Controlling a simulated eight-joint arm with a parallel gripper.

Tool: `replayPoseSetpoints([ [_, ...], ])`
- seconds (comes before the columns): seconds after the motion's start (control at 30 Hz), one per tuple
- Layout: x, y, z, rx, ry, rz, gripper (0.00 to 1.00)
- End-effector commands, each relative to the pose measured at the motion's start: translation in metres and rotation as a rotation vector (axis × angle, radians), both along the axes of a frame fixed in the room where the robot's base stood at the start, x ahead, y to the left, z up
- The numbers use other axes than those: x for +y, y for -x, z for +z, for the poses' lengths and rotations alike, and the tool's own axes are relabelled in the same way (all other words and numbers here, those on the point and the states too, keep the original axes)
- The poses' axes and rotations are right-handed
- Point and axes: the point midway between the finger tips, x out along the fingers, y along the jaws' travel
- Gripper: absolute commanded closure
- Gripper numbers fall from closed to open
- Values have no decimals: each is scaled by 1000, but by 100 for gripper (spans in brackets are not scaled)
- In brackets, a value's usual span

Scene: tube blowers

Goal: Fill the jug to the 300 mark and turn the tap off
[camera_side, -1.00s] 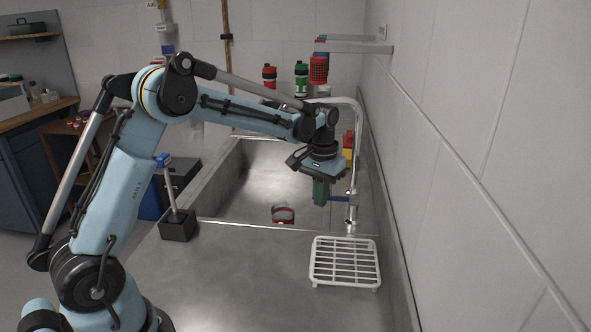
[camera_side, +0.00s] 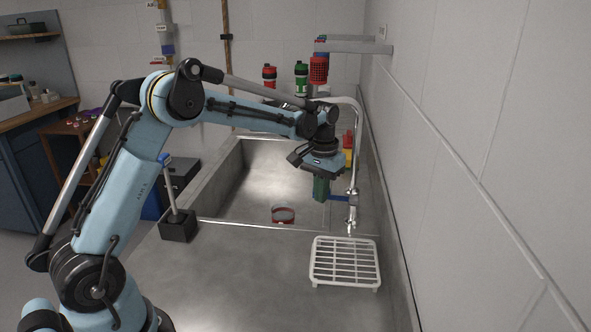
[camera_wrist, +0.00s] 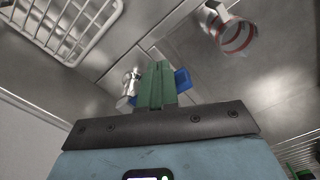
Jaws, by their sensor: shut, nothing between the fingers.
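The jug (camera_side: 283,215) stands in the sink near its front wall; I see its red-banded rim. It also shows in the wrist view (camera_wrist: 236,36), at the upper right, with red bands on a clear body. I cannot read its marks or its water level. The tap (camera_side: 354,200) is at the right of the sink, with a blue lever (camera_side: 339,198). My gripper (camera_side: 321,190) is shut and empty, its green fingers beside the blue lever. In the wrist view the fingers (camera_wrist: 156,85) hide part of the lever (camera_wrist: 182,80); I cannot tell whether they touch it.
A white drying rack (camera_side: 345,262) lies on the counter in front of the tap. A dark block with a brush (camera_side: 178,226) stands left of the sink. Red and green bottles (camera_side: 301,78) stand at the back. The wall is close on the right.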

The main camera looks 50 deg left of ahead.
Motion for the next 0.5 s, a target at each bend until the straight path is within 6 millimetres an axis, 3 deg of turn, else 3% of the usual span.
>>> replayPoseSetpoints([
  [0.5,9,-8,1,-1,0,1,100],
])
